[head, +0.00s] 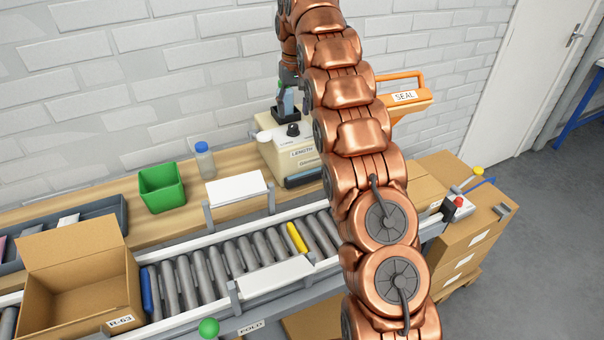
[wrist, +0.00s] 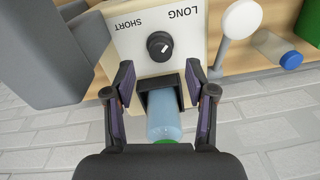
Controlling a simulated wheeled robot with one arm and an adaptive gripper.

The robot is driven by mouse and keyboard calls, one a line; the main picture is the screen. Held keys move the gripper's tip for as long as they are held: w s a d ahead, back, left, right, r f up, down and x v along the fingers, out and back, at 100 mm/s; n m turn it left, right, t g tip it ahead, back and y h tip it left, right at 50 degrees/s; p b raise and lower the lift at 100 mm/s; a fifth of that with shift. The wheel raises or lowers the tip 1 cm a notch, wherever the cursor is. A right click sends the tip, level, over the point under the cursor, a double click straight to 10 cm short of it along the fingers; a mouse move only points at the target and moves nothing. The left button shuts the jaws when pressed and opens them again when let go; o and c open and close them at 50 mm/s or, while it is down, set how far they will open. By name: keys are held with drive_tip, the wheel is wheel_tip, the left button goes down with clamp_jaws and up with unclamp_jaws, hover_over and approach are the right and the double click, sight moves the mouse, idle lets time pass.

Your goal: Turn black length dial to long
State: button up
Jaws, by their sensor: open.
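The black length dial (wrist: 160,46) is a round knob on the cream face of the dispenser (wrist: 183,20). The words LONG and SHORT appear upside down beyond it in the wrist view; I cannot tell clearly where the dial points. In the head view the dial (head: 293,130) sits on top of the cream dispenser (head: 275,150). My gripper (wrist: 160,72) is open, with its two fingers apart on either side of the view, short of the dial and not touching it. A pale blue bottle (wrist: 163,115) in a black holder shows between the fingers.
A white round paddle (wrist: 241,19) stands beside the dispenser. A grey block (wrist: 65,55) is close at left in the wrist view. An orange SEAL handle (head: 405,97) is at right in the head view. A blue-capped bottle (head: 204,160) and green bin (head: 161,186) stand on the bench.

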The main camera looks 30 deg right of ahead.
sight(294, 126)
wheel_tip(294, 126, up, 4)
drive_tip(key=p, duration=0.3)
drive_tip(key=shift+f, duration=0.25)
drive_tip(key=shift+s+a+f, duration=0.1)
drive_tip(key=shift+s, duration=0.05)
drive_tip(key=s+a, duration=0.3)
drive_tip(key=s, duration=0.6)
drive_tip(key=s+a+b, duration=0.1)
drive_tip(key=s+a, duration=0.3)
drive_tip(key=s, duration=0.5)
drive_tip(key=s+a+g+b, duration=0.1)
drive_tip(key=s+a, duration=0.2)
drive_tip(key=s, duration=0.6)
drive_tip(key=shift+s+a+f+n, duration=0.15)
drive_tip(key=shift+a+f+n, duration=0.2)
drive_tip(key=shift+f, duration=0.1)
drive_tip(key=s+a+f, duration=0.1)
drive_tip(key=s+f, duration=0.1)
drive_tip(key=s, duration=0.4)
drive_tip(key=s+a+f, duration=0.1)
drive_tip(key=s+f, duration=0.2)
drive_tip(key=s, duration=0.4)
drive_tip(key=s+a+f+n, duration=0.1)
drive_tip(key=s+f, duration=0.2)
drive_tip(key=s, duration=0.4)
drive_tip(key=shift+s+f+g, duration=0.2)
drive_tip(key=shift+s+g, duration=0.05)
drive_tip(key=shift+g, duration=0.15)
